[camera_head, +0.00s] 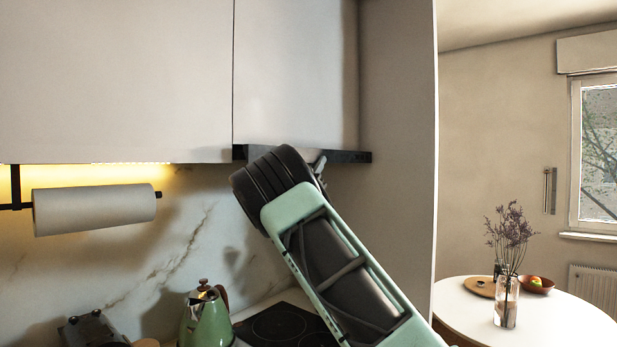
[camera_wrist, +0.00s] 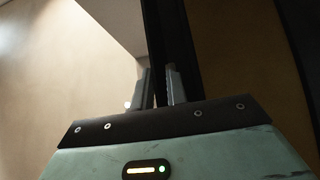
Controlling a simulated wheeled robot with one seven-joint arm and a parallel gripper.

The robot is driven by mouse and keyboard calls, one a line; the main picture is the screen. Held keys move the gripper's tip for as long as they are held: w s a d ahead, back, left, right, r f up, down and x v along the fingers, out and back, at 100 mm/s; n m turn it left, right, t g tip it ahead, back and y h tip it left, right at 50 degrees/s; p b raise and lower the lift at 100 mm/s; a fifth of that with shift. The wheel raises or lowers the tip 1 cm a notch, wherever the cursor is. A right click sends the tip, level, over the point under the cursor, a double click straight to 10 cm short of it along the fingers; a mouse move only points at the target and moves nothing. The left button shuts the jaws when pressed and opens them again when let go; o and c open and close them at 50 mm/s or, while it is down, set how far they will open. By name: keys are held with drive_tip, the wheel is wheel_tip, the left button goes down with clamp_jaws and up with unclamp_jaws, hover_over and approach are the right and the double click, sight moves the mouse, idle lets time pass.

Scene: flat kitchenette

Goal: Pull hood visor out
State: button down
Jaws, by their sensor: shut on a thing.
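The hood visor (camera_head: 350,156) is a thin black strip under the right-hand upper cabinet, above the cooktop. My arm reaches up from the lower right and covers part of the strip. My gripper (camera_head: 319,163) is at the visor's front edge, its fingers partly hidden behind my wrist. In the wrist view the visor (camera_wrist: 168,35) is a dark bar running up from between the two fingers of my gripper (camera_wrist: 157,88). The fingers are shut on the bar's edge.
White upper cabinets (camera_head: 120,80) are above, with a tall side panel (camera_head: 398,130) to the right. A paper towel roll (camera_head: 95,209) hangs at left. A green kettle (camera_head: 205,318) stands beside the black cooktop (camera_head: 280,325). A round table (camera_head: 560,315) is at right.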

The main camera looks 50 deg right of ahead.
drive_tip(key=s+b, duration=0.7)
drive_tip(key=s, duration=0.4)
drive_tip(key=shift+d+g, duration=0.3)
drive_tip(key=shift+d, duration=0.15)
drive_tip(key=c, duration=1.4)
unclamp_jaws()
drive_tip(key=b+v, duration=0.5)
drive_tip(key=v, duration=1.2)
drive_tip(key=shift+f+b, duration=0.25)
drive_tip(key=shift+b, duration=0.1)
drive_tip(key=shift+a, duration=0.15)
